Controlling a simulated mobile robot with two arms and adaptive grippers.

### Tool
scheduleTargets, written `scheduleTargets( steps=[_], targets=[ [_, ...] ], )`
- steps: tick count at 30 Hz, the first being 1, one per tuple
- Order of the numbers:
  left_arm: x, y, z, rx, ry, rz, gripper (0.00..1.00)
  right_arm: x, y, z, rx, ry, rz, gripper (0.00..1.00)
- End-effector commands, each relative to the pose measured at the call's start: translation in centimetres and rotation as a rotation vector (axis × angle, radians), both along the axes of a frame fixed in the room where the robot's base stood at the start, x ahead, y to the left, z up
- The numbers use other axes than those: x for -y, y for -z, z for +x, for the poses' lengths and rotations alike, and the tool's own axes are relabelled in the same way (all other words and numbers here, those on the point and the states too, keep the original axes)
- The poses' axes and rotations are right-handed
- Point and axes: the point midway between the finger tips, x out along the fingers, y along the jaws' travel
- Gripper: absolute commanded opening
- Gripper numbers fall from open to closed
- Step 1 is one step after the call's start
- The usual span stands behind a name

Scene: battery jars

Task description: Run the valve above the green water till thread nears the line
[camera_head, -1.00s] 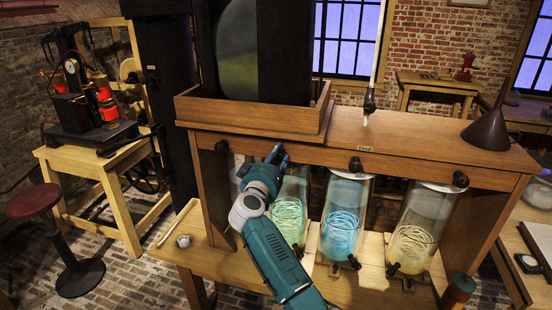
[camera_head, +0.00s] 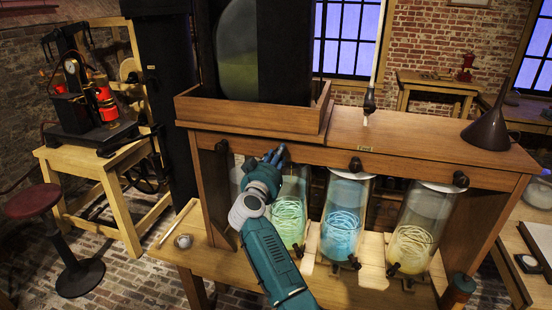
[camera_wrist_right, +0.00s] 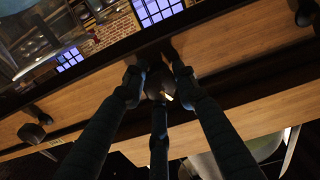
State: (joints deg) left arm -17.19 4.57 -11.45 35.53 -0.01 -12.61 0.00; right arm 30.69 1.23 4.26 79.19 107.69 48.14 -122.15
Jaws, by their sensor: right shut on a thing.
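The jar of green water (camera_head: 291,222) stands under the wooden frame, with pale coiled thread in its lower part. My right arm covers part of its left side. No line on the jar can be made out. My right gripper (camera_head: 274,155) is at the frame's front rail above this jar. In the right wrist view, my right gripper (camera_wrist_right: 158,82) has its fingers closed around a dark valve knob (camera_wrist_right: 154,88), mostly hidden between them. The head view hides this valve behind the gripper. My left gripper is not in view.
The blue jar (camera_head: 346,218) and yellow jar (camera_head: 414,225) stand to the right, with dark valves (camera_head: 355,165) (camera_head: 460,179) above them. Another valve (camera_head: 221,146) is at the left. A funnel (camera_head: 488,130) stands on the frame's top (camera_head: 415,138). A stool (camera_head: 33,202) is at far left.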

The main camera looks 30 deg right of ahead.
Motion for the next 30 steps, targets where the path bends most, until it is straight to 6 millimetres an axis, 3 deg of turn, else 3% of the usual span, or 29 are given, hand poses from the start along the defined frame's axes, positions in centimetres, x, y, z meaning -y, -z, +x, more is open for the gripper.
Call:
scheduleTargets(
  steps=[5,14,21,28,29,30],
  targets=[
    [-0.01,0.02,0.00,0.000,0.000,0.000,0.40,-0.07,0.33,-0.02,0.124,0.000,0.114,0.03],
    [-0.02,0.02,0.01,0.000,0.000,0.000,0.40,-0.07,0.33,-0.02,0.147,0.000,0.133,0.03],
    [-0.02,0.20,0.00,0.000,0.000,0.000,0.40,-0.07,0.42,-0.03,0.344,0.001,0.303,0.03],
    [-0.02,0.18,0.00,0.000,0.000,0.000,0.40,-0.08,0.38,-0.02,0.370,0.001,0.323,0.03],
    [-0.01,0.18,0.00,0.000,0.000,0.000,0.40,-0.08,0.38,-0.02,0.369,0.001,0.324,0.30],
    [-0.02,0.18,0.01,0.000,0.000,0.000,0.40,-0.08,0.37,-0.02,0.369,0.001,0.323,0.38]
  ],
)
